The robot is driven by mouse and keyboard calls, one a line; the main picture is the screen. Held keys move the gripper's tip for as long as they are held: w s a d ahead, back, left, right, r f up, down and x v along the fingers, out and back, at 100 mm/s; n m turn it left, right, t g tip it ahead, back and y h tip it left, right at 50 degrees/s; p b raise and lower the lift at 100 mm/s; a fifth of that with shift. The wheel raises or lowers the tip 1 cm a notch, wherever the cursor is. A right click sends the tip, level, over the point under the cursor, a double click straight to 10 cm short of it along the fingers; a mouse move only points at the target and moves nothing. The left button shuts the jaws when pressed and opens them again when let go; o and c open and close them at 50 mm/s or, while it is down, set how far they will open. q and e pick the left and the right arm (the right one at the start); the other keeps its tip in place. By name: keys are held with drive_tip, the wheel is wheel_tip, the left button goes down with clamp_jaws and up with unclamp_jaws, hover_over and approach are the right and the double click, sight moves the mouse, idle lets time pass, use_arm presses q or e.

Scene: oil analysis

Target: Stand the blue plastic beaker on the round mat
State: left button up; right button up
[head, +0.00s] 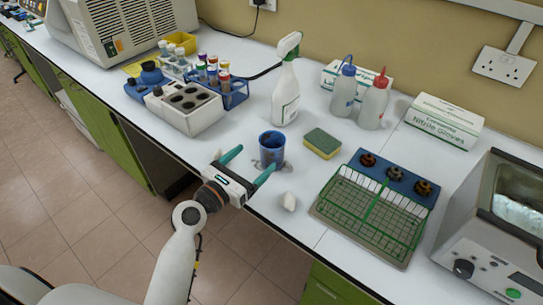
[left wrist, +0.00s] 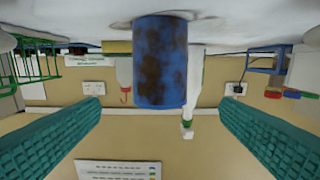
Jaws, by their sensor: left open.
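The blue plastic beaker (head: 271,149) stands upright on the white bench near its front edge, with dark brown stains on its side. My left gripper (head: 248,165) is open, just in front of the beaker, with its teal fingers spread towards it. In the left wrist view, which is upside down, the beaker (left wrist: 160,62) shows between the two fingers (left wrist: 160,115), with clear gaps on both sides. I cannot make out a round mat for certain; a greyish patch shows at the beaker's foot. My right gripper is not in view.
A spray bottle (head: 286,95) stands behind the beaker and a sponge (head: 322,143) lies to its right. A green wire rack (head: 370,213) lies to the right; a blue tube rack (head: 233,96) stands to the left.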

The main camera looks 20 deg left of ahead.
sight(265, 151)
use_arm(q)
drive_tip(key=x, duration=0.5)
drive_tip(key=shift+d, duration=0.15)
drive_tip(key=x, duration=0.5)
drive_tip(key=shift+w+p, duration=0.2)
drive_tip(key=shift+p, duration=0.15)
drive_tip(key=c, duration=1.2)
